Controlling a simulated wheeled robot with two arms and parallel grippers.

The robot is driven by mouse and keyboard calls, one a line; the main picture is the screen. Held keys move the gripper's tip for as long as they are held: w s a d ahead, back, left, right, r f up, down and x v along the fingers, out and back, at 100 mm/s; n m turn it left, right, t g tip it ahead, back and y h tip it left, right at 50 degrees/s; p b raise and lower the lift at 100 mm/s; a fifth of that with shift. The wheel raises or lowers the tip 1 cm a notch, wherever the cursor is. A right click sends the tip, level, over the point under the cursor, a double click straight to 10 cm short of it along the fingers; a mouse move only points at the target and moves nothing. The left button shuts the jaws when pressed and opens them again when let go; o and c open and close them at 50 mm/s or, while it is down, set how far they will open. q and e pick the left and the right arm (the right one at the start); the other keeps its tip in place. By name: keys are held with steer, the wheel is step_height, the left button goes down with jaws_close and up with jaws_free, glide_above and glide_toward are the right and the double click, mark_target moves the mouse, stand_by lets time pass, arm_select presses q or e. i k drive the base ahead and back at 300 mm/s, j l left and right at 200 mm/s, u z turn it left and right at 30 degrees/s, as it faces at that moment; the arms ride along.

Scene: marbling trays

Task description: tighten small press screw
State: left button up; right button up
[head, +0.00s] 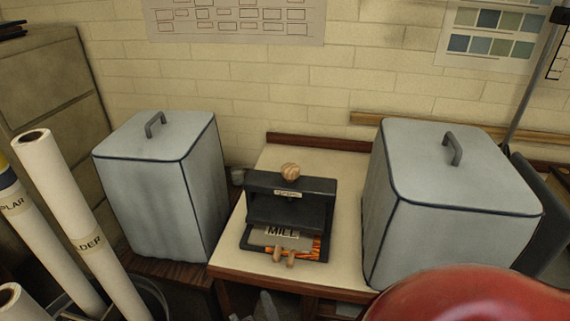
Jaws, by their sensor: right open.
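The small press (312,215) is a dark block-like frame standing on the pale table top in the middle of the head view. A round wooden knob (290,170) sits on top of it as the screw's head, above a small label. A grey board marked MILL (268,239) lies in its lower opening, with orange patterned material beside it and small wooden pieces at the front. My left gripper is not seen.
Paper rolls (75,210) lean at the left. Bare table surrounds the press, and the space above the knob is clear.

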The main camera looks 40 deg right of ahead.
mark_target(290, 172)
steer(key=z, duration=1.95)
steer(key=i+l+z, duration=0.1)
steer(key=z, duration=0.35)
steer(key=i+z, duration=0.1)
steer(key=z, duration=0.3)
steer(key=i+z, duration=0.15)
steer(key=z, duration=0.3)
steer(key=i+z, duration=0.1)
steer(key=z, duration=0.3)
steer(key=u, duration=2.25)
